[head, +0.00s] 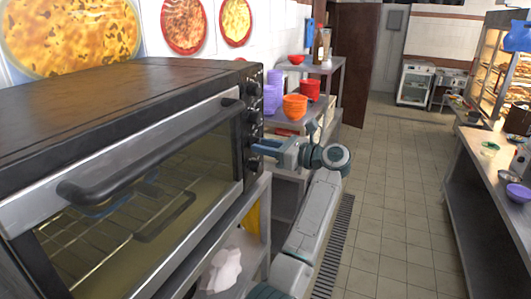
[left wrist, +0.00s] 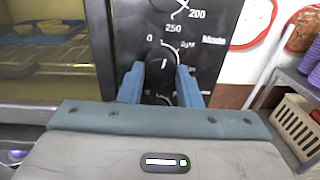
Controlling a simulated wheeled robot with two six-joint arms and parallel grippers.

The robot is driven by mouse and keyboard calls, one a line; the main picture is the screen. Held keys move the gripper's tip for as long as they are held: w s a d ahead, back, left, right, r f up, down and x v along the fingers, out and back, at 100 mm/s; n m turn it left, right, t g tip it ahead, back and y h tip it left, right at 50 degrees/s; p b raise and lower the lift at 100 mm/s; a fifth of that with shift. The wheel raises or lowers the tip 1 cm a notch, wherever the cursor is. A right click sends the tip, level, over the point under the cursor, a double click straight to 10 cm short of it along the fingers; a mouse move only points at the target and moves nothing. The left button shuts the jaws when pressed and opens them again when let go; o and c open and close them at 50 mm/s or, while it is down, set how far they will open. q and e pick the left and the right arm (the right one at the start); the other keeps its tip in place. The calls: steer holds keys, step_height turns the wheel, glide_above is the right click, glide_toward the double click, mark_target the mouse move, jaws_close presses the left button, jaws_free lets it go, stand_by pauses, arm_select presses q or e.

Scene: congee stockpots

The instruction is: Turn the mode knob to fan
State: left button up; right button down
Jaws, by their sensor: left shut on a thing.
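The black toaster oven (head: 120,85) fills the left of the head view, with a column of black knobs on its right-hand panel. In the left wrist view the mode knob (left wrist: 160,76) sits below the "Mode" print, with a short white pointer mark pointing roughly up. A "0" is printed above left of it; the other labels around it are too small or hidden to read surely. My left gripper (head: 257,149) is at the panel, its two blue fingers shut on either side of the mode knob. My right gripper is not in view.
The temperature dial (left wrist: 168,4) is just above the mode knob. The oven door handle (head: 150,155) juts out left of the panel. Orange bowls (head: 295,107) and purple bowls (head: 272,95) stand on a shelf beyond. The tiled floor (head: 390,190) to the right is clear.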

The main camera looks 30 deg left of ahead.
arm_select(q)
steer(key=shift+r+m+g+b, duration=0.1)
steer(key=shift+m+g+b, duration=0.3)
steer(key=shift+m, duration=3.8)
steer(key=shift+r+m+g+b, duration=0.15)
steer(key=shift+m+b, duration=0.35)
steer(key=shift+m, duration=3.7)
steer(key=shift+f, duration=0.1)
steer(key=o, duration=1)
